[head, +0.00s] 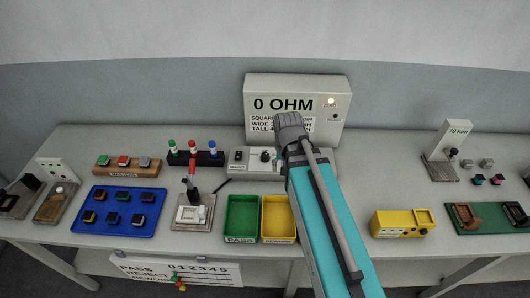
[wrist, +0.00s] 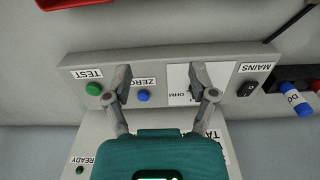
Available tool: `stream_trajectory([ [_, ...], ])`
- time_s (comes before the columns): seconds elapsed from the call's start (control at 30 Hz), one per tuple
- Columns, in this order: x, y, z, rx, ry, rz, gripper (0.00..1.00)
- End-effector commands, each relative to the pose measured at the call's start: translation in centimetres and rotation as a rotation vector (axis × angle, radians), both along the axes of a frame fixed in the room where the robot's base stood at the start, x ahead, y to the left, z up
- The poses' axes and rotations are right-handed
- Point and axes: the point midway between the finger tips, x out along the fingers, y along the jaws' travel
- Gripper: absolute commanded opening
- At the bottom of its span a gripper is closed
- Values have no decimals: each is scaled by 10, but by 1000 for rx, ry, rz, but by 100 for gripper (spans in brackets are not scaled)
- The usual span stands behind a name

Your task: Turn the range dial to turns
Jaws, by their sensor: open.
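The tester (head: 297,90) is a grey box at the back of the bench, and its display reads 0 OHM. The range dial (head: 265,156) shows on its low front ledge, just left of my arm. In the wrist view, which is upside down, the white dial plate (wrist: 227,75) carries an OHM mark. My gripper (wrist: 161,82) is open over the ledge, with nothing between its fingers. Its right finger overlaps the dial plate and hides most of the dial, so the pointer setting and any contact cannot be told. Its left finger is between the TEST and ZERO buttons.
A green TEST button (wrist: 94,89), a blue ZERO button (wrist: 144,95) and a black MAINS switch (wrist: 247,89) share the ledge. Green (head: 241,201) and yellow (head: 295,233) trays stand in front. A rack with coloured plugs (head: 191,157) stands left.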

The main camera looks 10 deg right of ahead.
Motion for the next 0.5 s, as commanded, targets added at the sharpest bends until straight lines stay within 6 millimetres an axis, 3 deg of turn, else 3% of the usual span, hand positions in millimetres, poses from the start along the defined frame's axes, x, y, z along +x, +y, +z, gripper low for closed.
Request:
stream_trajectory([
  [0.5,81,21,36,1,-1,-682,77],
])
